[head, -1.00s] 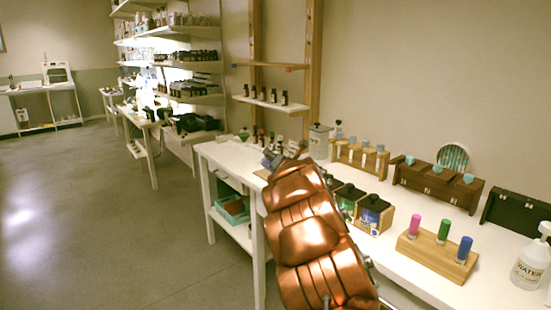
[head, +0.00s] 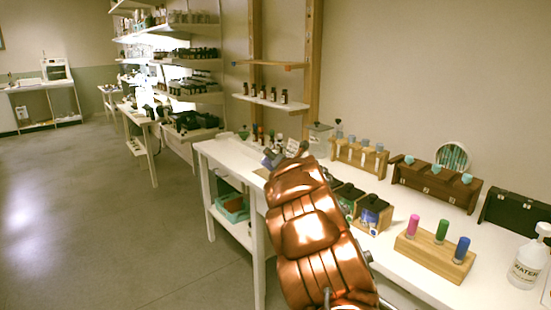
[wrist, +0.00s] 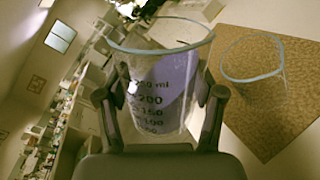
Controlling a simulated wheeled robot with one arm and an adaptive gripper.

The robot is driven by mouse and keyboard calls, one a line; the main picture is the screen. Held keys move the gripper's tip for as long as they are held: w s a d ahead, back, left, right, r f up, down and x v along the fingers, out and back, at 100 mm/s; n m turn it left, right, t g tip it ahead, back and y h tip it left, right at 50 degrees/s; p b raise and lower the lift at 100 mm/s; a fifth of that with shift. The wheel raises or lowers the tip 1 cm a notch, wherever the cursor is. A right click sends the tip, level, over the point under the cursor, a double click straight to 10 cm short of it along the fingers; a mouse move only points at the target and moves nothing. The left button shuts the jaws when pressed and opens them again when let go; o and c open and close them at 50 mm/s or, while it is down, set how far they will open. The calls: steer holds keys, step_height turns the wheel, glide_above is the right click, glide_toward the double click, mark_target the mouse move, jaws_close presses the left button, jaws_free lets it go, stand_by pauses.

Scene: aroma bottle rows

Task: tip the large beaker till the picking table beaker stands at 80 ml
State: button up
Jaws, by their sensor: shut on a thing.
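The large beaker (wrist: 150,115) is clear, with dark marks up to 250 ml, and fills the middle of the wrist view. My gripper (wrist: 168,92) is shut on it, one finger on each side. A bluish-purple patch shows through its wall; I cannot tell whether it is liquid. A second clear beaker (wrist: 252,78), seemingly the picking table beaker, stands to the right on a brown cork mat (wrist: 292,115), apart from the held one. Its level cannot be read. In the head view, my copper arm covers most of the gripper and both beakers.
The white table (head: 228,153) holds a wooden block (head: 435,258) with pink, green and blue capped vials, a water bottle (head: 529,260), dark-lidded boxes (head: 372,215) and a wooden rack (head: 360,157). A small shelf of brown bottles (head: 270,101) is behind. Open floor lies left.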

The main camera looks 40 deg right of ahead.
steer(key=shift+f+m+y+p, duration=0.35)
steer(key=shift+m+p, duration=0.75)
steer(key=shift+p, duration=2)
stand_by(2.1)
steer(key=shift+f+b, duration=0.1)
steer(key=shift+b, duration=0.85)
steer(key=shift+r, duration=0.25)
stand_by(1.6)
